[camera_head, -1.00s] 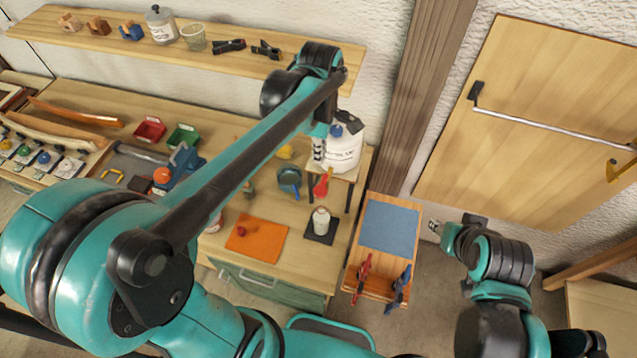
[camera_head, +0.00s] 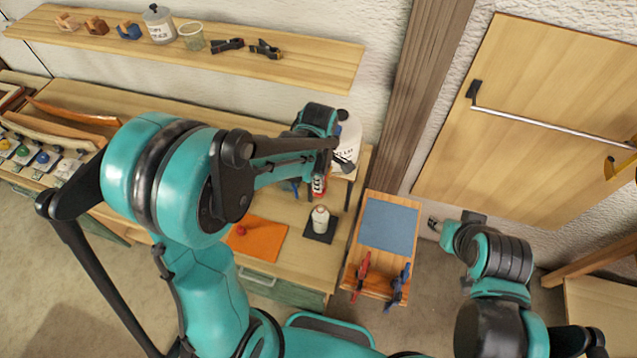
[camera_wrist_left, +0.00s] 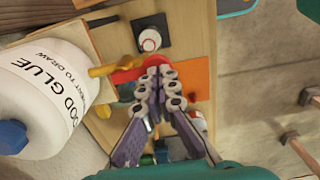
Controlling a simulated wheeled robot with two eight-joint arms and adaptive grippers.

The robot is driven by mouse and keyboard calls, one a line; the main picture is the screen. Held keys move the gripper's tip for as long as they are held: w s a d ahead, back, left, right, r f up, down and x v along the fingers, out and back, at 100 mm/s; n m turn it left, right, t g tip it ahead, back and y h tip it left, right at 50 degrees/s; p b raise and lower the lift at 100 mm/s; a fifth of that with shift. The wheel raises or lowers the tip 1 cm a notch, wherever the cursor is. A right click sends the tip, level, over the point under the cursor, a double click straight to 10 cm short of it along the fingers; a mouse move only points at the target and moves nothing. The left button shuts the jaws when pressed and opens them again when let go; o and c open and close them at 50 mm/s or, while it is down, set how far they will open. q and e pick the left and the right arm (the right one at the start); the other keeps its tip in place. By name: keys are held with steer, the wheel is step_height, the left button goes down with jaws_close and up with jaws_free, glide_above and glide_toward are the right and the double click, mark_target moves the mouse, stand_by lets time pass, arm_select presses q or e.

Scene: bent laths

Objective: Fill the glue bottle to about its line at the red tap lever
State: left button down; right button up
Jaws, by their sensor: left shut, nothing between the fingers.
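The glue bottle (camera_head: 320,219) stands upright on a dark square pad (camera_head: 312,236); the wrist view shows it (camera_wrist_left: 149,41) from above. The big white glue container (camera_head: 348,135) sits behind it on a raised stand; the wrist view shows its label (camera_wrist_left: 50,85) and yellow tap (camera_wrist_left: 103,70). The red tap lever (camera_wrist_left: 128,72) lies beside my fingertips. My left gripper (camera_head: 319,186) is shut and empty; its tips (camera_wrist_left: 160,74) are at the lever, contact unclear. The bottle's fill level cannot be seen. My right gripper (camera_head: 434,224) is right of the blue-topped bench, its jaws unclear.
An orange mat (camera_head: 262,238) with a small red piece (camera_head: 240,230) lies left of the bottle. A small bench (camera_head: 388,222) with red and blue clamps stands to the right. A shelf (camera_head: 300,65) runs above. My left arm hides much of the workbench.

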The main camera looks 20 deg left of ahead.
arm_select(q)
steer(key=shift+s+f, duration=0.1)
steer(key=shift+f, duration=0.1)
stand_by(0.3)
steer(key=shift+s+f+t+b, duration=0.1)
steer(key=shift+t+b, duration=0.3)
